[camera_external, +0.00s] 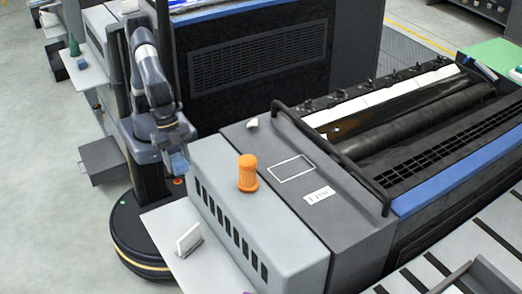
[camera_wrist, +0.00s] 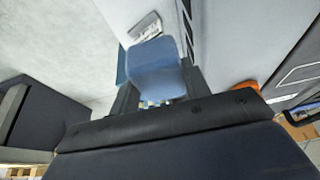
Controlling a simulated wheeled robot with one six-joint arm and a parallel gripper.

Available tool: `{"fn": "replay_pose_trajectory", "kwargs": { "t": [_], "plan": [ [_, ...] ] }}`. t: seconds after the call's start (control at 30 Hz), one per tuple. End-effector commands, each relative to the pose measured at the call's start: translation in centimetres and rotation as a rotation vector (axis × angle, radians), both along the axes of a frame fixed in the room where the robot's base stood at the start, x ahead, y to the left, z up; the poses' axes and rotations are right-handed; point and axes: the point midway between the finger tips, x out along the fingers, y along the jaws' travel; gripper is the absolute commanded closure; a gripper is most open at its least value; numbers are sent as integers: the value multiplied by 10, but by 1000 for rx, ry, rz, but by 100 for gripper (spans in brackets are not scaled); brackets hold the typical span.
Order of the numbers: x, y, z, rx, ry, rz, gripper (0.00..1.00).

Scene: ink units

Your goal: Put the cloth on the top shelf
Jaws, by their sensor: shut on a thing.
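A light blue folded cloth (camera_wrist: 155,68) is between the dark fingers of my gripper (camera_wrist: 158,98) in the wrist view. My gripper (camera_external: 178,157) is shut on it. In the external view the blue cloth (camera_external: 179,164) hangs low at the end of my arm, left of the grey ink unit and above its pale side shelf (camera_external: 168,222). I cannot tell which surface is the top shelf. Another pale shelf (camera_external: 85,73) at the upper left holds a green bottle-like thing (camera_external: 74,46) and a small blue item (camera_external: 83,64).
A white upright block (camera_external: 189,239) stands on the near side shelf; it also shows in the wrist view (camera_wrist: 144,26). A dark box-like step (camera_external: 103,159) juts out at left. The floor at far left is clear.

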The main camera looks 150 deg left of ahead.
Motion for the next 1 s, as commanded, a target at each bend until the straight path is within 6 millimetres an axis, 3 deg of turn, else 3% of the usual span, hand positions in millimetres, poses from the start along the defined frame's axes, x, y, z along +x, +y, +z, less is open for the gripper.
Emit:
{"fn": "replay_pose_trajectory", "kwargs": {
  "t": [0.33,0.7,1.0],
  "plan": [
    [71,-20,-31,0,2,-19,80],
    [153,-36,-92,-1,3,-20,80],
    [187,-42,-130,-1,0,-19,80]
  ]
}}
